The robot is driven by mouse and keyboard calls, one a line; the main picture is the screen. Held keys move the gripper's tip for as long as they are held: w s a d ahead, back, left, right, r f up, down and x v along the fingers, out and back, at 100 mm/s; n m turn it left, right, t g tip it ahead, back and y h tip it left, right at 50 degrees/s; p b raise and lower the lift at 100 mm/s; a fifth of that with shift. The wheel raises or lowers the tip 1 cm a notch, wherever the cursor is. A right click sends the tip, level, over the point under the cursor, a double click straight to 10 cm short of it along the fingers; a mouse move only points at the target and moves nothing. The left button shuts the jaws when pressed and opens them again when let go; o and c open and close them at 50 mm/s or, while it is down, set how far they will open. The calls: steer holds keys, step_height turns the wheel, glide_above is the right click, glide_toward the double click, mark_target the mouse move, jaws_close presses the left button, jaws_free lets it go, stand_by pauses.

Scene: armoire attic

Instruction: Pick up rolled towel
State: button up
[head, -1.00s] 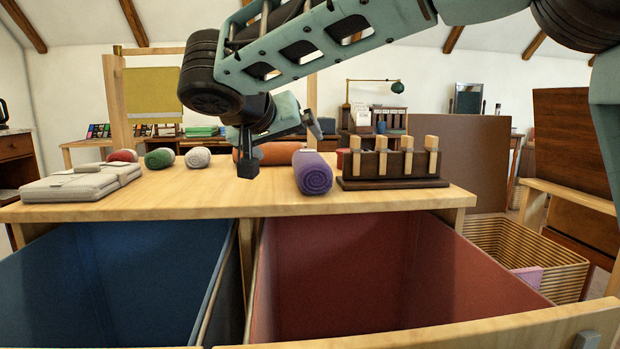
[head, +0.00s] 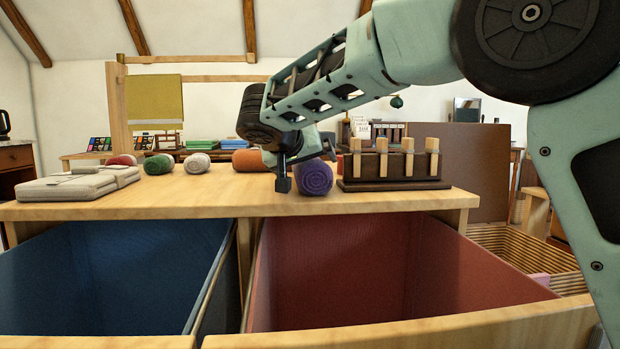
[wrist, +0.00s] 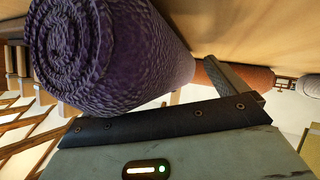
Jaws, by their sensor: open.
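A purple rolled towel (head: 315,178) lies on the wooden tabletop, its spiral end facing me. It also fills the upper left of the wrist view (wrist: 100,50), very close to the camera. My gripper (head: 283,184) is just left of the towel in the head view and hides part of its left side. The jaws are open and not closed around the towel. In the wrist view a dark finger (wrist: 233,80) shows beside the towel. I cannot tell whether it touches. The tabletop hides the towel's underside.
A dark rack with wooden pegs (head: 395,165) stands close right of the purple towel. Orange (head: 250,160), white (head: 196,163), green (head: 158,163) and red rolls lie to the left, with folded cloth (head: 80,183). Blue (head: 110,280) and red (head: 350,270) bins sit open below the front edge.

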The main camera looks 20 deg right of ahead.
steer(key=c, duration=1.1)
steer(key=shift+c, duration=0.2)
steer(key=shift+r, duration=0.15)
step_height(320, 180, up, 10)
steer(key=p, duration=0.4)
steer(key=shift+p, duration=0.3)
steer(key=c, duration=0.4)
